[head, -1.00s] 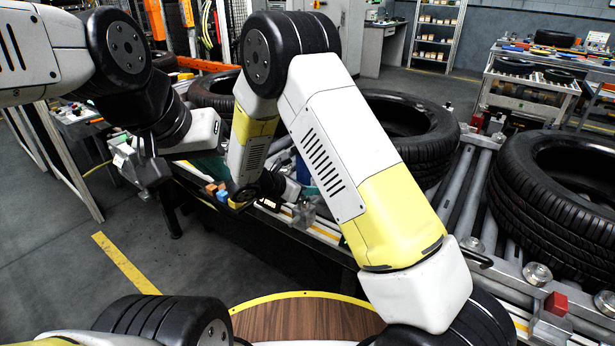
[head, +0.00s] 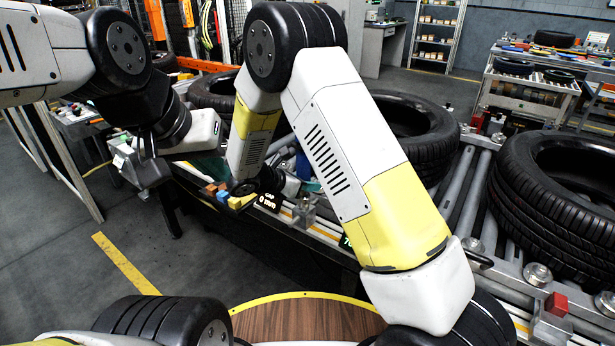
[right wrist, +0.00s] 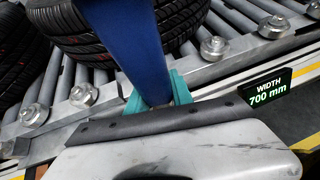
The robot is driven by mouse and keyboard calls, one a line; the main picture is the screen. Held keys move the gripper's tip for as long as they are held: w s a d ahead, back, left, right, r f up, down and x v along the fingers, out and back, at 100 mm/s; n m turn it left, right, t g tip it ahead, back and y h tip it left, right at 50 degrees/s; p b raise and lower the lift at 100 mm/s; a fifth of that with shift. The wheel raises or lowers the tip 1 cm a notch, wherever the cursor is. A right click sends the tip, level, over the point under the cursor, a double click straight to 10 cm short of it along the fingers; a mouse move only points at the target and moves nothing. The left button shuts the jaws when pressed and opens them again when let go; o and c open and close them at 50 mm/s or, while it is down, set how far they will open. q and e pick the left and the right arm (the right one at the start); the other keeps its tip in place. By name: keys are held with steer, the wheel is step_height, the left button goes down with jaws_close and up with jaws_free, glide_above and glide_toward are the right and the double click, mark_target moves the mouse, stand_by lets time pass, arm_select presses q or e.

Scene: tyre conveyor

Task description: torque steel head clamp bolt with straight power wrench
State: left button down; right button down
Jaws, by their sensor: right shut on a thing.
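A blue straight-bodied tool, likely the power wrench (right wrist: 138,45), runs down the middle of the right wrist view between teal pieces (right wrist: 180,88). Part of its blue body (head: 303,166) shows in the head view beside my right gripper (head: 290,187). That gripper is shut on it at the conveyor's near edge; the grip is mostly hidden by my arm. My left gripper (head: 142,150) is at the left, over a grey metal block (head: 150,173), perhaps the clamp. Whether its fingers are open or touch the block is unclear. I cannot make out a bolt.
Tyres (head: 562,185) lie on the roller conveyor (head: 462,195). Small coloured blocks (head: 216,190) and a dark display (head: 268,201) stand near its edge. A width display (right wrist: 267,94) shows in the right wrist view.

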mark_target(308, 167)
steer(key=shift+r, duration=2.75)
